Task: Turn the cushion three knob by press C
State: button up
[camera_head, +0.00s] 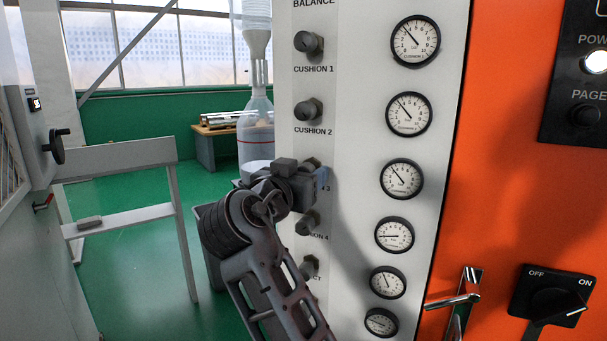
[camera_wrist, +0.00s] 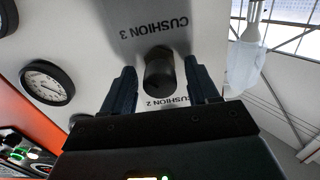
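The cushion three knob (camera_wrist: 159,72), dark and round, stands on the pale panel (camera_wrist: 110,45) in the wrist view, which is upside down. Its "CUSHION 3" label is beside it. My gripper (camera_wrist: 161,82) is open, one finger on each side of the knob, with a gap showing on both sides. In the head view my gripper (camera_head: 318,179) is at the panel and hides most of this knob (camera_head: 312,163) and its label. I cannot tell how far the fingertips reach along the knob.
The cushion 1 knob (camera_head: 309,43) and cushion 2 knob (camera_head: 308,111) are above my gripper, the cushion 4 knob (camera_head: 307,223) below. A column of gauges (camera_head: 402,178) is to the right. A clear container (camera_head: 255,135) and grey stand (camera_head: 120,160) are left.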

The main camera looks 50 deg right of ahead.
jog(key=shift+a, duration=0.1)
jog(key=b+v, duration=0.1)
jog(key=v, duration=0.6)
jog(key=shift+a+b, duration=0.3)
jog(key=shift+b, duration=0.1)
jog(key=shift+s, duration=0.1)
dwell(2.2)
jog(key=a+f+n+t+y, duration=0.3)
jog(key=f+n+t+y, duration=0.25)
jog(key=f+n, duration=0.6)
jog(key=s+a+f+n+t+y, duration=0.25)
jog(key=s+f, duration=0.25)
jog(key=f, duration=0.3)
jog(key=s+a+f+n+t+y, duration=0.1)
jog(key=s+a+f+y, duration=0.35)
jog(key=f, duration=0.25)
jog(key=s+a+f+n+y, duration=0.1)
jog(key=s+a+y, duration=0.1)
jog(key=s, duration=0.4)
jog(key=s+a+f+y, duration=0.1)
jog(key=s+a+f, duration=0.1)
jog(key=s, duration=0.4)
jog(key=s+a+r+m+y, duration=0.1)
jog(key=s+r, duration=0.4)
jog(key=s, duration=0.8)
jog(key=shift+s+r+t+y, duration=0.25)
jog(key=shift+t+y, duration=0.05)
jog(key=shift+y, duration=0.05)
